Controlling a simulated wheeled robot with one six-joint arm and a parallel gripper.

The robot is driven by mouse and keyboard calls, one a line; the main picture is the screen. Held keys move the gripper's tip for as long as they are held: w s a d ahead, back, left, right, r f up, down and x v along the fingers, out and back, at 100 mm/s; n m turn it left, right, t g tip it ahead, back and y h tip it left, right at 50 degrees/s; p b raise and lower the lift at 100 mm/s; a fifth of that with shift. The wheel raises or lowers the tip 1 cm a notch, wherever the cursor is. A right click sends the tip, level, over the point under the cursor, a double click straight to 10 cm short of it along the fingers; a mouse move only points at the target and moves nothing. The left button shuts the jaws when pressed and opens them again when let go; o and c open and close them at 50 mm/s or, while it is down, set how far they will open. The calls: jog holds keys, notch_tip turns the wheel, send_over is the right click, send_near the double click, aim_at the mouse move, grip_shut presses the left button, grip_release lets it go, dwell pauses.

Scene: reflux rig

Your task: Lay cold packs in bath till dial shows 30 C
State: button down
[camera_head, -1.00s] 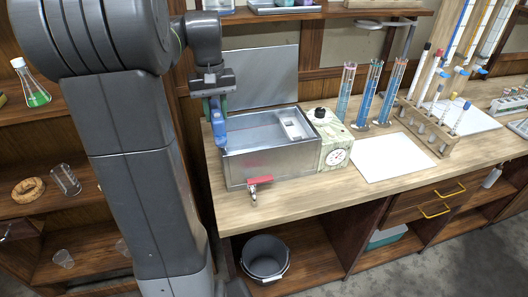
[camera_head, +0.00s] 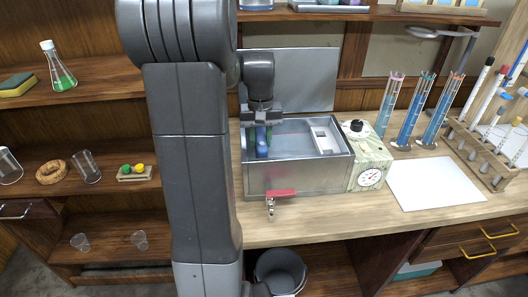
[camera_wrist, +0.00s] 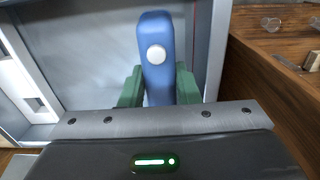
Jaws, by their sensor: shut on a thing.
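The metal bath (camera_head: 300,180) stands open on the bench, its lid (camera_head: 295,75) raised behind it. My gripper (camera_head: 262,138) is over the left part of the bath, pointing down. It is shut on a blue cold pack (camera_head: 262,148) with a white round cap. In the wrist view the blue cold pack (camera_wrist: 156,60) sits between the green fingers (camera_wrist: 158,88), with the bath wall beside it. I cannot tell whether it touches the bath floor. The dial (camera_head: 370,177) is on the box at the bath's right; its reading is too small to make out.
A white block (camera_head: 325,140) is inside the bath at the right. A red-handled tap (camera_head: 280,195) sticks out in front. Tall blue cylinders (camera_head: 410,115) and a tube rack (camera_head: 485,150) stand to the right. A white sheet (camera_head: 433,183) lies on clear bench.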

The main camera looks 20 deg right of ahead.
jog(key=shift+f, duration=2.05)
jog(key=shift+f, duration=0.1)
jog(key=c, duration=1.4)
grip_release()
jog(key=shift+o, duration=0.2)
notch_tip(320, 180, up, 12)
jog(key=shift+r, duration=0.15)
jog(key=shift+f, duration=4.4)
